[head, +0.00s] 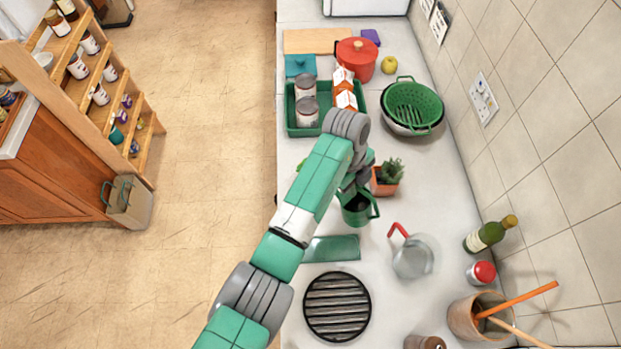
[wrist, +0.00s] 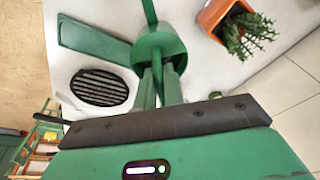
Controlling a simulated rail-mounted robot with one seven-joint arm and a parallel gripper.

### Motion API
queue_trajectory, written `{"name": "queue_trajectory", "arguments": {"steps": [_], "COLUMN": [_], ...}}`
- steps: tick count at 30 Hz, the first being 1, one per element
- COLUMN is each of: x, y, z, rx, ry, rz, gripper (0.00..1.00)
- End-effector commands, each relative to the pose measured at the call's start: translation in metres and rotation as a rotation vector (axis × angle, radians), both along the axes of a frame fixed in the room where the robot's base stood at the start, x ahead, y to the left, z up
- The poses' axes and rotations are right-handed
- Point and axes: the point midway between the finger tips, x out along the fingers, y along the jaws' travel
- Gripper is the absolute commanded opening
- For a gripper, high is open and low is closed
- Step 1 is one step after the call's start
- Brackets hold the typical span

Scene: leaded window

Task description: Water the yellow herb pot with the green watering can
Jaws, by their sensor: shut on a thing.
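The green watering can (head: 357,211) is in my gripper (head: 353,186), over the counter in the head view. In the wrist view the can (wrist: 165,42) is at the top middle, with the fingers of my gripper (wrist: 160,75) shut on it; the exact grip is partly hidden. An orange pot with a dark green herb (head: 386,180) stands just right of the gripper; the pot also shows in the wrist view (wrist: 214,14). No clearly yellow pot shows. A bit of green peeks out left of my arm, mostly hidden.
A green tray (head: 331,249) and a round black grill (head: 337,306) lie nearer. A glass jug with a red handle (head: 412,258), a bottle (head: 490,234) and a utensil crock (head: 475,317) stand right. A green crate (head: 291,115) with cans and a colander (head: 412,105) are farther back.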

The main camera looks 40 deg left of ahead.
Motion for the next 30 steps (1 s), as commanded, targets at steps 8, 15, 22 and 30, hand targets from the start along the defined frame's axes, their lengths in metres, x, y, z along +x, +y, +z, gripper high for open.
{"name": "queue_trajectory", "arguments": {"steps": [8, 15, 22, 30], "x": [0.001, 0.001, 0.001, 0.0], "y": [0.0, 0.001, 0.001, 0.0], "z": [0.004, 0.031, 0.057, 0.061], "rx": [0.0, 0.0, 0.0, -0.001], "ry": [-0.002, -0.003, -0.003, -0.002], "rz": [0.0, 0.001, 0.001, 0.0], "gripper": [0.0, 0.0, 0.0, 0.0]}}
